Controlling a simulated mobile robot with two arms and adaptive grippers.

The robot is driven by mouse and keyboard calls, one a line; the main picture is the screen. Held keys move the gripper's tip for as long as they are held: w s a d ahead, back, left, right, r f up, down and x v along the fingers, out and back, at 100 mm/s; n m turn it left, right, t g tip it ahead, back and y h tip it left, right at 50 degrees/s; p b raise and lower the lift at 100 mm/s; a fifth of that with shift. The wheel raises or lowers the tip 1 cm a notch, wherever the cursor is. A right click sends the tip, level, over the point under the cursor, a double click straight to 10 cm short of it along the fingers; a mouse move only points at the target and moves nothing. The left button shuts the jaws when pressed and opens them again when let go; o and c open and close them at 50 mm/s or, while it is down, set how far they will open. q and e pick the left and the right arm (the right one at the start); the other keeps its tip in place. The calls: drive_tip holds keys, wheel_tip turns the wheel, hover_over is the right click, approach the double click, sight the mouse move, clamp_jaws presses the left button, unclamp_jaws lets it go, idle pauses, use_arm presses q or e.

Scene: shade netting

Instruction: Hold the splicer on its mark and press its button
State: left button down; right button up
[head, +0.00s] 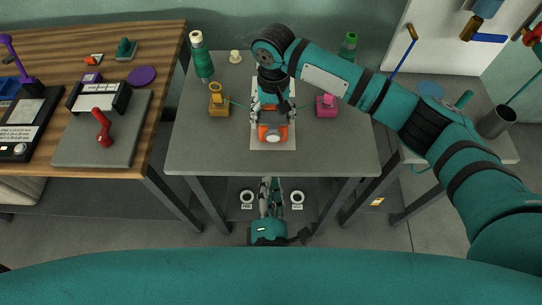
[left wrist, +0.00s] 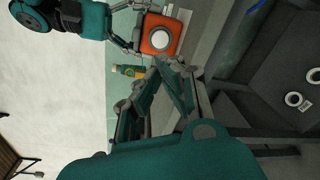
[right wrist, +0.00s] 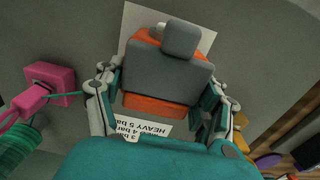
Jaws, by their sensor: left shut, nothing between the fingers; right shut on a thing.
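The splicer (head: 272,132), an orange and grey block with a round white button (left wrist: 161,39), is over a pale printed sheet (head: 286,145) on the grey table. Whether it touches the sheet I cannot tell. My right gripper (head: 272,115) is shut on the splicer from above, one finger on each side, as the right wrist view (right wrist: 160,95) shows. My left gripper (head: 267,182) is shut and empty in front of the table's front edge. In the left wrist view its fingertips (left wrist: 168,66) are apart from the button, which faces that camera.
A yellow block (head: 219,104) and a pink block (head: 326,106) with cords flank the splicer. Green spools (head: 202,58) (head: 348,44) stand behind. Two white rings (head: 247,197) (head: 297,198) lie below the table's edge level. A wooden bench (head: 150,60) is at left.

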sight(270, 158)
use_arm(q)
drive_tip(key=s+n, duration=0.1)
drive_tip(key=n, duration=0.3)
drive_tip(key=s+n+g, duration=0.1)
drive_tip(key=n, duration=0.2)
drive_tip(key=s+r+n+g, duration=0.1)
drive_tip(key=n, duration=0.3)
drive_tip(key=shift+s+d+r+n+h, duration=0.1)
drive_tip(key=shift+d+n+h, duration=0.05)
drive_tip(key=shift+n+h, duration=0.15)
drive_tip(key=x, duration=1.2)
drive_tip(key=shift+w+r, duration=0.15)
drive_tip(key=shift+w, duration=0.9)
